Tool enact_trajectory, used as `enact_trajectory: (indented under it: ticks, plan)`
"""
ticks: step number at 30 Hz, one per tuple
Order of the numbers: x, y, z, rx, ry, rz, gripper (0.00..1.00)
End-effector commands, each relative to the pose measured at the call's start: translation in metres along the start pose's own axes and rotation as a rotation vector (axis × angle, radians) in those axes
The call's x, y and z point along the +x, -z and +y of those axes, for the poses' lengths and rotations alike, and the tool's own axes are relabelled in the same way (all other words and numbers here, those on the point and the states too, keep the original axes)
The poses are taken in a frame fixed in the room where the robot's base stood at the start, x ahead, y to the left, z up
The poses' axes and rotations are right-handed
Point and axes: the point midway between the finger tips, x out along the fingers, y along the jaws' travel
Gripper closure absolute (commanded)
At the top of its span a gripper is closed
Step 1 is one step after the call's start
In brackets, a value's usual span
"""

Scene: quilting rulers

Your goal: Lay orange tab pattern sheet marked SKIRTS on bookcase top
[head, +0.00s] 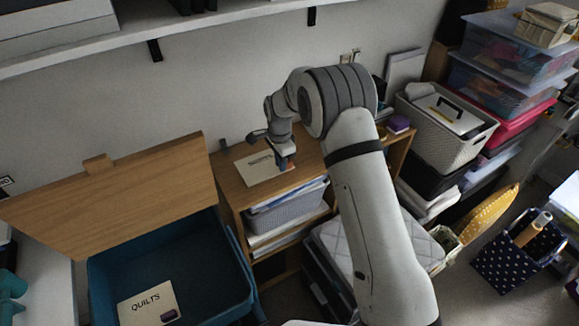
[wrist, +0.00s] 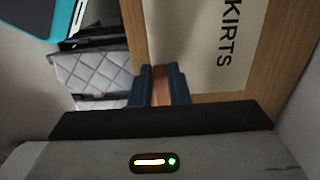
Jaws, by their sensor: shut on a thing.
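The cream pattern sheet marked SKIRTS (wrist: 232,30) is at the bookcase top (head: 232,192), with wood around it in the wrist view. In the head view the sheet (head: 256,171) looks flat over the top, its lettering too small to read. I cannot tell whether it touches the wood all over. My gripper (wrist: 160,88) is shut on the sheet's orange tab (wrist: 161,78), at the sheet's edge. In the head view my gripper (head: 285,152) is low over the sheet's right end and hides part of it.
A teal bin (head: 205,268) with a raised wooden lid (head: 120,195) stands at left, holding a sheet marked QUILTS (head: 143,304). A purple item (head: 398,123) sits on the bookcase's right part. A white basket (head: 448,145) is further right. A wall shelf (head: 110,38) hangs above.

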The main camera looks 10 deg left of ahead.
Motion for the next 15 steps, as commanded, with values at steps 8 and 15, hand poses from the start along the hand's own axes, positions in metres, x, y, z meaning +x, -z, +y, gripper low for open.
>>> enact_trajectory:
  ticks: [8, 15]
  plan:
    - [0.033, 0.0, 0.001, 0.001, -0.002, 0.0, 1.0]
    - [0.035, 0.0, 0.0, 0.001, 0.0, 0.0, 1.0]
